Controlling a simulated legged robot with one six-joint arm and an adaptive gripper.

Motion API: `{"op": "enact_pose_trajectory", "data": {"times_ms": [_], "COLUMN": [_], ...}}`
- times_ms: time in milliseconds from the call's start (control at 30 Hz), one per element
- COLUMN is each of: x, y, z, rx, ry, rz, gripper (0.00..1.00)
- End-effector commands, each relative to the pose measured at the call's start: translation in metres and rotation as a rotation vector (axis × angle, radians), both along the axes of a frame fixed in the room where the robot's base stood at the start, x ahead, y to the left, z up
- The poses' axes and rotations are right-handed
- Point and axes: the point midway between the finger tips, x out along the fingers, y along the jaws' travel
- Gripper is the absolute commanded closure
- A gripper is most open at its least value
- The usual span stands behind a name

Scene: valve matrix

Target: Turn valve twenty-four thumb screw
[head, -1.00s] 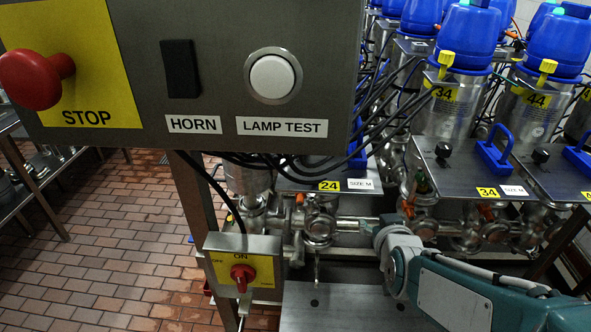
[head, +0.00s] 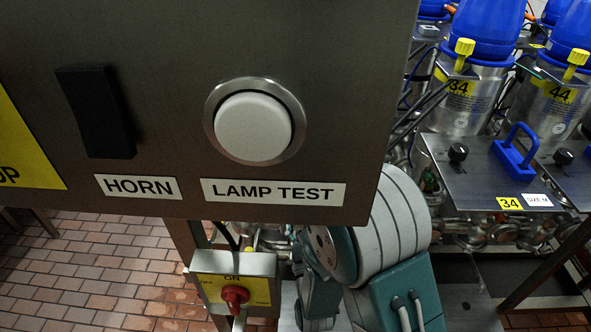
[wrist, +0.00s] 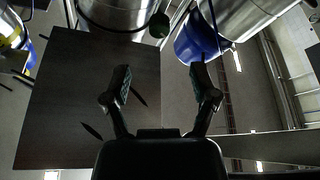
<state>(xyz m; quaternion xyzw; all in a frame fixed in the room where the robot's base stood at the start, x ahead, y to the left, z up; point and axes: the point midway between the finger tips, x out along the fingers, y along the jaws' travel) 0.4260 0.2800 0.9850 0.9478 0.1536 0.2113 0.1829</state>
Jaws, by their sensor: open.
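Valve twenty-four and its thumb screw cannot be made out in the head view; the control box and my arm cover that area. My gripper (wrist: 161,82) shows in the wrist view with its two fingers spread and nothing between them. A flat dark plate (wrist: 75,105) lies behind and left of the fingers. A small dark round knob (wrist: 159,26) shows above the fingers, beside metal cylinders (wrist: 120,12); I cannot tell which valve it belongs to. My gripper is not visible in the head view.
A control box (head: 290,50) with a white lamp test button (head: 253,127) fills the upper left. A switch box with a red knob (head: 235,295) stands below it. Valve 34's plate (head: 470,180) has a blue handle (head: 515,153). Tiled floor (head: 90,270) is clear at left.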

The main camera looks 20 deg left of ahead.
Motion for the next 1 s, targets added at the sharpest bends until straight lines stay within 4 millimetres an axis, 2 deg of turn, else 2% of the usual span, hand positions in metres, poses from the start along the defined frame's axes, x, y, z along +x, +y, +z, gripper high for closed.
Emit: {"op": "enact_pose_trajectory", "data": {"times_ms": [167,400,600,733,1000], "x": [0.016,0.055,0.082,0.09,0.092], "y": [0.006,0.023,0.036,0.04,0.039], "z": [0.008,0.024,0.033,0.037,0.038], "rx": [0.006,0.004,0.003,0.002,0.002], "ry": [-0.006,-0.005,-0.004,-0.002,-0.001], "rz": [0.001,0.001,0.0,0.002,0.002], "gripper": [0.24,0.24,0.24,0.24,0.24]}}
